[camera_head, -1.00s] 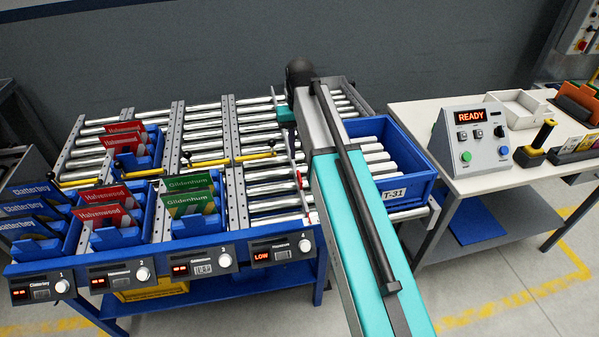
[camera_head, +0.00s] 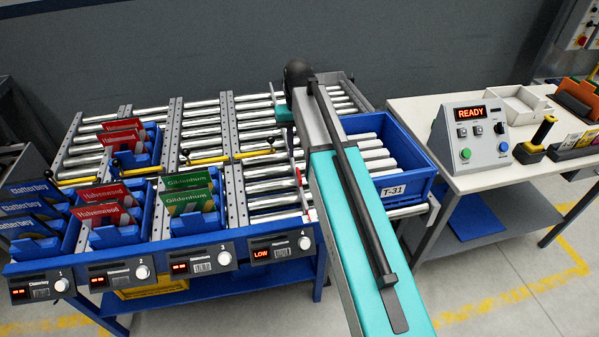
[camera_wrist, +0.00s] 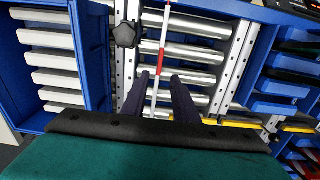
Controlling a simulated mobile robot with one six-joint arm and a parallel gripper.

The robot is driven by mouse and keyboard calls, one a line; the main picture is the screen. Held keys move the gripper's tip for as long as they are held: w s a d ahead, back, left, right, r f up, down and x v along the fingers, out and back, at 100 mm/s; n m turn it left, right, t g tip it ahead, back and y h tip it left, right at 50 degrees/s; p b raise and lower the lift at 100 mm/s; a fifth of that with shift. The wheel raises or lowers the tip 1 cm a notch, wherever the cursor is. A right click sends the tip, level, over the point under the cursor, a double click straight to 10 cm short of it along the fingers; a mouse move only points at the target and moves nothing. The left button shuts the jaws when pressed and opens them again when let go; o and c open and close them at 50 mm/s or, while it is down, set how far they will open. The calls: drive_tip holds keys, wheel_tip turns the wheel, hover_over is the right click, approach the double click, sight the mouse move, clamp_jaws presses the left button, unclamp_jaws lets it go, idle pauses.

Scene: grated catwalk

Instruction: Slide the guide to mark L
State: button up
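A thin red-and-white striped bar (camera_wrist: 163,45), which looks like the guide, runs along the rollers of lane 4 in the wrist view. A black knob (camera_wrist: 125,34) sits on the perforated rail to its left. In the head view a small red piece of the bar (camera_head: 299,177) shows beside my arm. My gripper (camera_wrist: 161,80) points down over the rollers with its two dark fingers apart, one on each side of the bar. I see gaps between fingers and bar. My arm hides most of this area in the head view. I cannot make out any mark L.
A blue tote labelled T-31 (camera_head: 394,190) stands right of my arm. The lane 4 display (camera_head: 273,249) reads LOW. Blue trays with red and green cards (camera_head: 190,180) fill lanes to the left. Yellow bars (camera_head: 208,160) cross the rollers. A control box (camera_head: 470,132) reads READY.

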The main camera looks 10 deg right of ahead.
sight(298, 172)
drive_tip(key=shift+f+p, duration=1.4)
drive_tip(key=shift+f, duration=4.2)
drive_tip(key=shift+c, duration=0.3)
clamp_jaws()
drive_tip(key=shift+a, duration=0.1)
